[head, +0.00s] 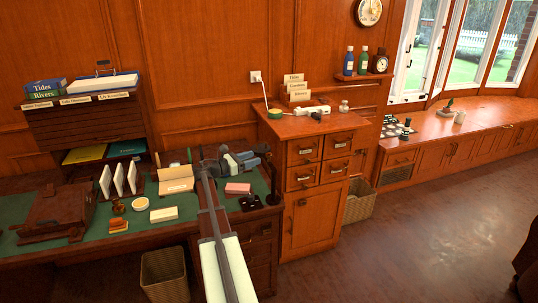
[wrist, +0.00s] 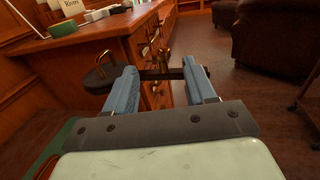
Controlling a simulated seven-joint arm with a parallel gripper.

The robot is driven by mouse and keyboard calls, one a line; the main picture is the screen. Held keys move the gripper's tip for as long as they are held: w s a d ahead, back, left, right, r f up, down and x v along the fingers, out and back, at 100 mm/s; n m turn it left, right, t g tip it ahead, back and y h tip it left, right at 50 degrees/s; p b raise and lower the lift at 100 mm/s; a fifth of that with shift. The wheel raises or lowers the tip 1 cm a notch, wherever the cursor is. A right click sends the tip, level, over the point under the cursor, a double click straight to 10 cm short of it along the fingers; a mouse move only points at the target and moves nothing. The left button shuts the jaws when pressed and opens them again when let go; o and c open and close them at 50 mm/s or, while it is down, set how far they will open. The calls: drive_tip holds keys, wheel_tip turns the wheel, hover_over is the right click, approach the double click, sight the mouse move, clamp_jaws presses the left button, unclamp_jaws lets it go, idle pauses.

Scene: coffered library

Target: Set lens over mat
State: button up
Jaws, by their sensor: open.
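A brass post (wrist: 164,64) with a dark cross bar stands between and just beyond my fingertips in the wrist view. A dark round disc (wrist: 100,78), apparently the lens, shows left of my left finger. The thin upright stand also shows in the head view, with its dark base (head: 272,199) at the desk's right end. My gripper (head: 262,155) is open above the desk; its blue fingers also show in the wrist view (wrist: 163,75). I cannot tell whether they touch the bar. The green mat (head: 189,206) covers the desk top; a small black item (head: 252,203) lies near the stand.
A pink block (head: 238,189), a card box (head: 176,179), white upright cards (head: 119,180) and a brown case (head: 58,211) occupy the desk. A taller wooden cabinet (head: 318,190) stands close at right. A wastebasket (head: 165,275) is below the desk.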

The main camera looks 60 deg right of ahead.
sight(269, 153)
drive_tip(key=x, duration=0.8)
drive_tip(key=shift+s+d, duration=0.25)
drive_tip(key=shift+d, duration=0.05)
clamp_jaws()
idle(0.3)
